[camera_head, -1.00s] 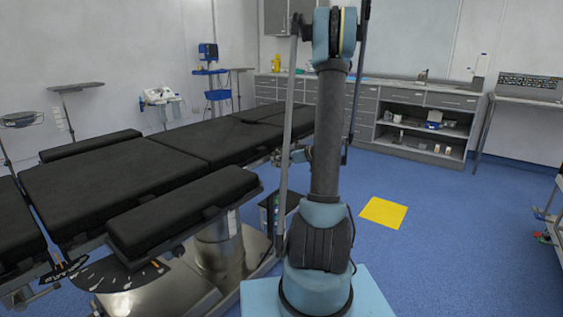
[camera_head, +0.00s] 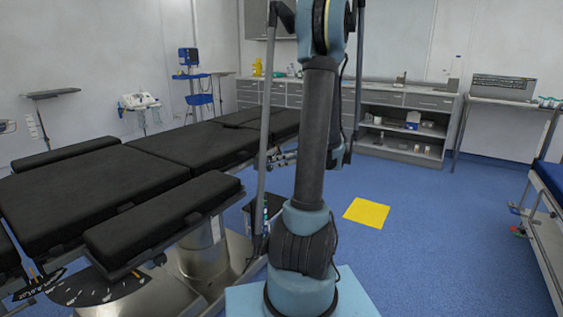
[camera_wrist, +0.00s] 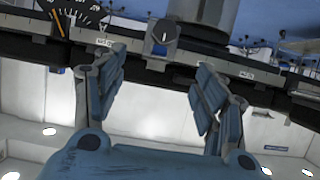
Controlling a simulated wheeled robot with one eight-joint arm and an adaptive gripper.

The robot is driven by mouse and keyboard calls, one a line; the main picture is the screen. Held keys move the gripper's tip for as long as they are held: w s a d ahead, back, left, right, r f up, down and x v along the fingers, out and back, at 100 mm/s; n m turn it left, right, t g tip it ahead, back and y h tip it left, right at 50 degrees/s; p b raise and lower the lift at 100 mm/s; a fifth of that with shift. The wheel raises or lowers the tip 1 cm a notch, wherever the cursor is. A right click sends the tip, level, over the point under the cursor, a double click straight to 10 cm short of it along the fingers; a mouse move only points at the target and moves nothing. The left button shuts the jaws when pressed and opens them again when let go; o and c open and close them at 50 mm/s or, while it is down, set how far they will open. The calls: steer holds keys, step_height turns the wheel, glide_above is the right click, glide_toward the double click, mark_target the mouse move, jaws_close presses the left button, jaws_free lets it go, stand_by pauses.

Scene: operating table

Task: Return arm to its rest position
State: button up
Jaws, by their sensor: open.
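My arm (camera_head: 313,140) stands upright in the middle of the head view, bent at the top with its upper end cut off by the frame. My gripper (camera_wrist: 160,88) shows in the wrist view with its two blue fingers spread apart and nothing between them. In the head view the gripper is mostly hidden behind my arm and cannot be made out clearly. The operating table (camera_head: 160,150) with black pads lies to the left of my arm. Its dark side rail (camera_wrist: 140,55) crosses the wrist view beyond the fingertips; I cannot tell the exact gap.
A yellow floor mark (camera_head: 366,212) lies right of my arm on open blue floor. A grey cabinet row (camera_head: 410,120) lines the back wall. A bed or trolley (camera_head: 545,190) stands at the right edge. A black box (camera_head: 250,215) sits near the table base.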

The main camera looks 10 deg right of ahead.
steer(key=s+a+r+m+g+h, duration=0.2)
steer(key=s+a+m+g+h, duration=0.15)
steer(key=s+a, duration=0.35)
steer(key=s+a+r+m+h, duration=0.25)
steer(key=s+m+h, duration=0.3)
steer(key=s, duration=0.75)
steer(key=s+f+g, duration=0.4)
steer(key=s+f, duration=0.6)
steer(key=s, duration=0.5)
steer(key=shift+d+f+n, duration=0.2)
steer(key=shift+f+n, duration=0.05)
steer(key=shift+n, duration=0.05)
steer(key=shift+w, duration=0.1)
steer(key=shift+w+f, duration=0.2)
steer(key=shift+w, duration=0.15)
